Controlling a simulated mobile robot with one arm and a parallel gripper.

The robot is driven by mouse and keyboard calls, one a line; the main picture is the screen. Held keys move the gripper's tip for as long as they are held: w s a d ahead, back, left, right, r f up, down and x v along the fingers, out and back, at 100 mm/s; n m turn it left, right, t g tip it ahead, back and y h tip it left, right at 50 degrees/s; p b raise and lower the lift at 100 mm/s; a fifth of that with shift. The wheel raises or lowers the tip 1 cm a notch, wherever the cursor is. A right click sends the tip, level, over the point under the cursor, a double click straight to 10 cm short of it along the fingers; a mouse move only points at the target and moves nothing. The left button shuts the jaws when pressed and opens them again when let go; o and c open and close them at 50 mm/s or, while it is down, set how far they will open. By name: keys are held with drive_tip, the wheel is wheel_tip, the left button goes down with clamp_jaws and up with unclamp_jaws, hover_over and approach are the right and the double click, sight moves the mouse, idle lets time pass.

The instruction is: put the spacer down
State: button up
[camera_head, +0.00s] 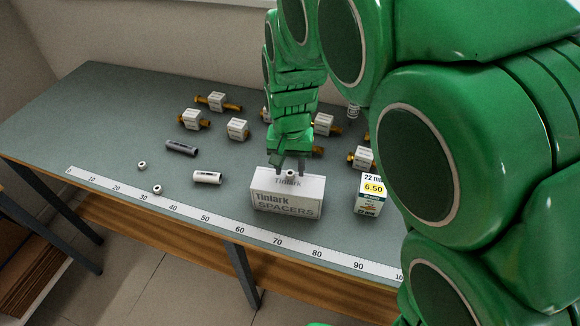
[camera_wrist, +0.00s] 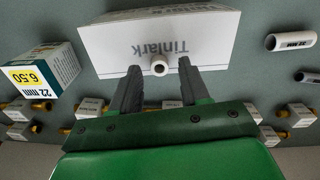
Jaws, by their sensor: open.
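A small white ring-shaped spacer (camera_wrist: 159,68) rests on the white Tinlark spacers box (camera_wrist: 110,52), near the middle of its edge in the wrist view. In the head view the spacer (camera_head: 290,173) shows on top of the box (camera_head: 285,203). My gripper (camera_wrist: 160,75) is open, with one dark finger on each side of the spacer and a visible gap to each. In the head view my gripper (camera_head: 290,167) is at the top of the box. Two more small white spacers lie on the table, one near the ruler (camera_head: 157,189) and one behind it (camera_head: 142,165).
A 22 mm price-marked carton (camera_head: 369,195) stands right of the box. A white tube (camera_head: 207,177) and a grey tube (camera_head: 181,147) lie to the left. Several white blocks with brass fittings (camera_head: 217,101) stand behind. A ruler strip (camera_head: 200,220) runs along the front edge. The table's left end is clear.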

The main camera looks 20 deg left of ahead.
sight(290, 173)
wheel_tip(290, 173, up, 11)
drive_tip(key=shift+r, duration=0.15)
idle(0.4)
drive_tip(key=shift+o, duration=0.8)
